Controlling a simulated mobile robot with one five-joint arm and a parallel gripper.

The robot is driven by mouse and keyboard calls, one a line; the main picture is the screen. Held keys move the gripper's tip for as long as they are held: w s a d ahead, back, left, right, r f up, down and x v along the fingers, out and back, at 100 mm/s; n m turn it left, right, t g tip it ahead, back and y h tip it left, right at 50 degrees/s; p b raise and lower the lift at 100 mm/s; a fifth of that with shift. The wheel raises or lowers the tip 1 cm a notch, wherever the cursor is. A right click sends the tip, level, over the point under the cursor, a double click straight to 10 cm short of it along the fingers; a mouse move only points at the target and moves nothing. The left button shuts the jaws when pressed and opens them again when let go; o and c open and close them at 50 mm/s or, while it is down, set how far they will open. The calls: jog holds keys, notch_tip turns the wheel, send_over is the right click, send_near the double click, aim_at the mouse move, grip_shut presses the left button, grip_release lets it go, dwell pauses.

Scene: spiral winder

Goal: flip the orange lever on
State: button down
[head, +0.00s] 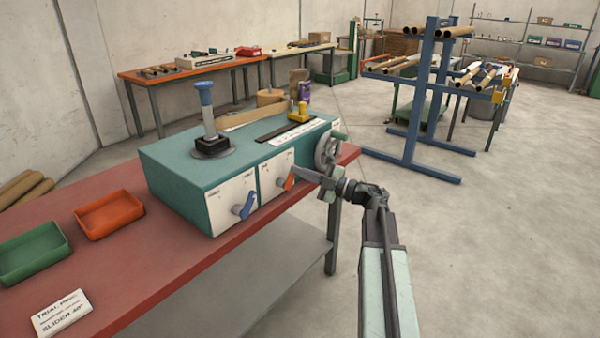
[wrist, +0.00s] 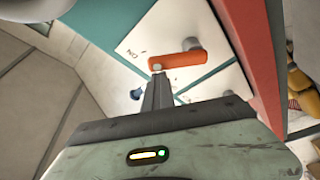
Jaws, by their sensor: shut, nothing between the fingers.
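The orange lever (head: 288,182) is on the white front panel of the teal machine box (head: 180,172), to the right of a blue lever (head: 245,207). In the wrist view the orange lever (wrist: 176,60) lies across the picture, with its grey pivot at the right end and printed "ON" lettering left of its free end. My gripper (head: 296,172) is shut and empty, its tips right by the lever. In the wrist view the fingertips (wrist: 157,70) are at the lever's free left end; I cannot tell whether they touch it.
A grey handwheel (head: 328,150) is on the box's right end, close to my wrist. A blue-topped post (head: 207,110) stands on the box. The red bench (head: 130,262) carries an orange tray (head: 108,214) and a green tray (head: 32,252).

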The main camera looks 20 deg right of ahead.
jog(key=shift+w+a+f, duration=0.1)
jog(key=s+a+r+p, duration=0.2)
jog(key=a+r+p, duration=0.1)
jog(key=b+v, duration=0.2)
jog(key=v, duration=0.8)
jog(key=shift+w+f, duration=0.2)
jog(key=shift+f, duration=0.2)
